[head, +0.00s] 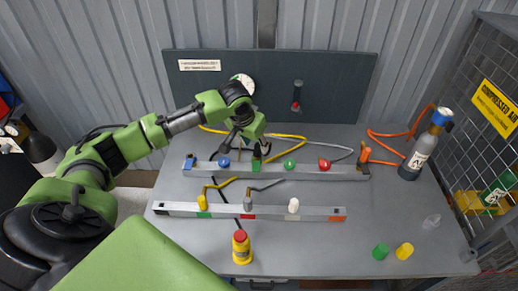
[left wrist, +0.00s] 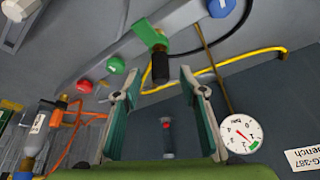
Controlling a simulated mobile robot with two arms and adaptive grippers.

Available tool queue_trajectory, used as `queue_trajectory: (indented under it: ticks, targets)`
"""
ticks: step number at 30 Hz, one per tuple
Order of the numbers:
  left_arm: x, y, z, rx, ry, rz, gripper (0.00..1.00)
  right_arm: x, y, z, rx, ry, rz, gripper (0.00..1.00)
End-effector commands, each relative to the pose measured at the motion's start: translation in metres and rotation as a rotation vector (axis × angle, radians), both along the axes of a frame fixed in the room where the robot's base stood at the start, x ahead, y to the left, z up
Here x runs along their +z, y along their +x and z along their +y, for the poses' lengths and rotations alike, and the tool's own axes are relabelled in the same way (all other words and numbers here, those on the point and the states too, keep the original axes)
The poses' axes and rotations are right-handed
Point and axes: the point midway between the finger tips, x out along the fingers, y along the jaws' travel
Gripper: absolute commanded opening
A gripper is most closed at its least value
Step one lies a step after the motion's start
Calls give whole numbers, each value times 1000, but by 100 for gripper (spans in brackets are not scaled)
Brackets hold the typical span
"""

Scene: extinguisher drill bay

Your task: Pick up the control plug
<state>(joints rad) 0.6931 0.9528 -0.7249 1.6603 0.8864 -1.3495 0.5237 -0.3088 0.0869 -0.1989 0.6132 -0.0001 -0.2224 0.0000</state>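My left gripper (head: 250,146) is over the back rail (head: 305,172), by a green holder with a black-ended plug (head: 257,157). In the left wrist view, the gripper (left wrist: 160,76) is open and empty. The black end (left wrist: 160,68) shows beyond and between its fingertips, with a visible gap on both sides. No label shows which plug is the control plug. The front rail (head: 270,212) carries a yellow plug (head: 203,202), a grey plug (head: 248,203) and a white plug (head: 293,205). My right gripper is not in view.
Blue, green and red knobs (head: 324,164) line the back rail. Yellow, grey and orange hoses run around it. A gas bottle (head: 418,152) stands at right. A yellow red-topped container (head: 241,248) and loose caps (head: 404,251) stand in front. A dark panel (head: 330,85) rises behind.

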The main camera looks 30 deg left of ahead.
Motion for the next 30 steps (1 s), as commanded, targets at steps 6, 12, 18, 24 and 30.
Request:
queue_trajectory:
  ticks: [6, 12, 18, 24, 30]
  targets:
    - [-21, 13, 1, 1, -1, 4, 38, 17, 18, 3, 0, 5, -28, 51]
    - [-43, 21, 2, 0, 0, 2, 38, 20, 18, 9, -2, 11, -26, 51]
    - [-46, 22, 3, -1, 0, 0, 38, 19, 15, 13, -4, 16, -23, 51]
    - [-46, 22, 3, -1, 0, 0, 4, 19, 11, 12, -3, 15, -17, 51]
    - [-45, 22, 3, -1, 0, -1, 0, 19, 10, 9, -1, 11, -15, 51]
